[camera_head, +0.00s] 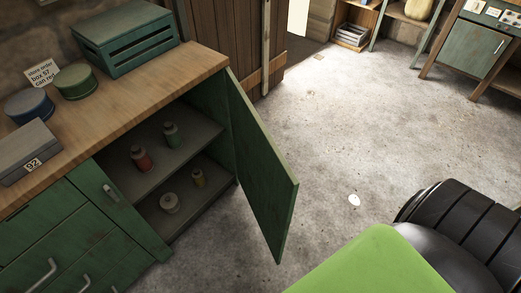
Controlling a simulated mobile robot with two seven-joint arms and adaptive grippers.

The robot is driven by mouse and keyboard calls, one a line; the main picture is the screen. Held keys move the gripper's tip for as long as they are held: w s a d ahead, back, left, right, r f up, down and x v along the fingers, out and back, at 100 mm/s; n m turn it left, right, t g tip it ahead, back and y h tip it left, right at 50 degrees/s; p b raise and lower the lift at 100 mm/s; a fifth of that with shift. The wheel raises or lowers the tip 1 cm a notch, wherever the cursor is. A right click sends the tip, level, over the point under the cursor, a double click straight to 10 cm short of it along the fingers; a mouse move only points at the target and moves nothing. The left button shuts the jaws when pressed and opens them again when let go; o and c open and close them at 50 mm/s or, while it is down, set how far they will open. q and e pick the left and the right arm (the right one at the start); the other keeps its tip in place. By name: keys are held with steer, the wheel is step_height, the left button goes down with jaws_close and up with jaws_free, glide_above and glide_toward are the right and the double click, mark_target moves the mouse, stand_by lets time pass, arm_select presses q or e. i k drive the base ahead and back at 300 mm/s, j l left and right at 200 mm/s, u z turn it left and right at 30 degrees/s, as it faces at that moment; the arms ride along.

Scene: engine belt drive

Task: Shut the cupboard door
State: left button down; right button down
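The green cupboard door (261,165) stands wide open, swung out from its hinges at the right side of the cupboard opening. The cupboard (187,152) has a wooden top and two visible levels inside. A red bottle (141,160) and a green bottle (172,136) stand on the upper shelf. A pale jar (170,203) and a small yellow-green bottle (198,178) stand below. Neither of my grippers is in view.
A green crate (125,38), round tins (74,82) and a grey box marked 92 (28,152) sit on the worktop. Open concrete floor (350,120) lies right of the door. A green block (375,265) and a black ribbed object (455,225) fill the lower right.

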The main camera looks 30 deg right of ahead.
mark_target(270, 187)
steer(key=l+u, duration=0.25)
steer(key=l, duration=0.35)
steer(key=l+u, duration=0.25)
steer(key=l, duration=0.3)
steer(key=k+l+u, duration=0.1)
steer(key=l+u, duration=0.15)
steer(key=l, duration=0.3)
steer(key=k+l+u, duration=0.2)
steer(key=l, duration=0.35)
steer(key=l+u, duration=0.15)
steer(key=l, duration=0.75)
